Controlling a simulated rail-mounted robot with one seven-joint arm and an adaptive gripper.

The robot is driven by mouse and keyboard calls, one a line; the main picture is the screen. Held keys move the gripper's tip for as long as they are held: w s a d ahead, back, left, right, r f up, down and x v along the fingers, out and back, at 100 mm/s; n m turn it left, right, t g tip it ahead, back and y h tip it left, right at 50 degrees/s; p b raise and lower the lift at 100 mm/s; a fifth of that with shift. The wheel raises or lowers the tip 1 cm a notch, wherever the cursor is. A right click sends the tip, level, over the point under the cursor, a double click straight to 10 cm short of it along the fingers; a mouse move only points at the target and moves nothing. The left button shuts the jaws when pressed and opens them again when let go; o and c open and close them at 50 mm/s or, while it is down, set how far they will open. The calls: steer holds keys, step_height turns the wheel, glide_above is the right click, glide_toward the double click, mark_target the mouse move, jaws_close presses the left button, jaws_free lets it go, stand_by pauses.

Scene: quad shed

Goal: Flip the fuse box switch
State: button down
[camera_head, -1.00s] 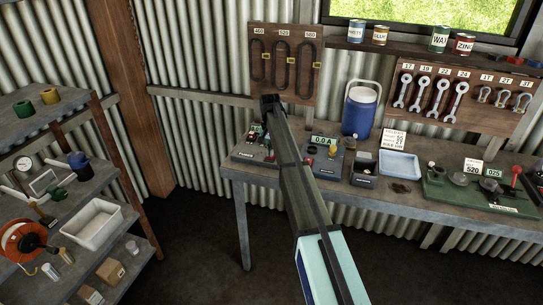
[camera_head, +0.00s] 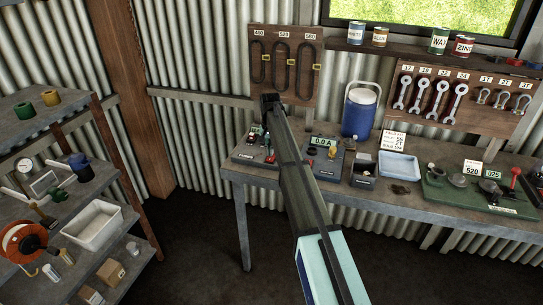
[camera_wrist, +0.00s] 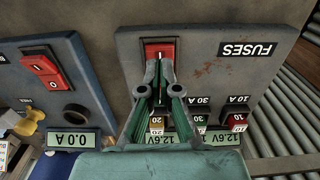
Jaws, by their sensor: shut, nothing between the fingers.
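The fuse box (camera_wrist: 215,75) is a grey panel labelled FUSES, and it fills the middle and right of the wrist view. Its red rocker switch (camera_wrist: 159,47) sits at the panel's top centre in that view. My gripper (camera_wrist: 159,68) is shut and empty, with its fingertips at the near edge of the switch. I cannot tell whether they touch it. Coloured fuses marked 20, 30 A and 10 A sit below, with displays reading 12.6V partly behind the fingers. In the head view the fuse box (camera_head: 243,157) is at the bench's left end, partly behind my arm.
A blue box (camera_wrist: 85,85) with another red switch and a 0.0 A display stands beside the fuse box. On the bench (camera_head: 232,174) are a blue cooler (camera_head: 359,112), a pale tray (camera_head: 400,166) and a green board (camera_head: 440,198). Shelving (camera_head: 100,105) stands at the left.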

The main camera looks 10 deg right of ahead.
mark_target(270, 159)
steer(key=shift+r+p, duration=1.1)
steer(key=shift+r, duration=1.5)
steer(key=s+f+n+g+b, duration=0.1)
steer(key=s+f+n+g, duration=0.1)
steer(key=s+f, duration=1.4)
steer(key=s+f+n+g+b, duration=0.1)
steer(key=s+f, duration=1.5)
steer(key=s, duration=1.6)
steer(key=s+f+n+g+b, duration=0.2)
steer(key=s+f, duration=1.4)
steer(key=s, duration=0.8)
steer(key=shift+f+n+g+b, duration=0.3)
steer(key=shift+f+g+b, duration=0.1)
steer(key=shift+g, duration=0.5)
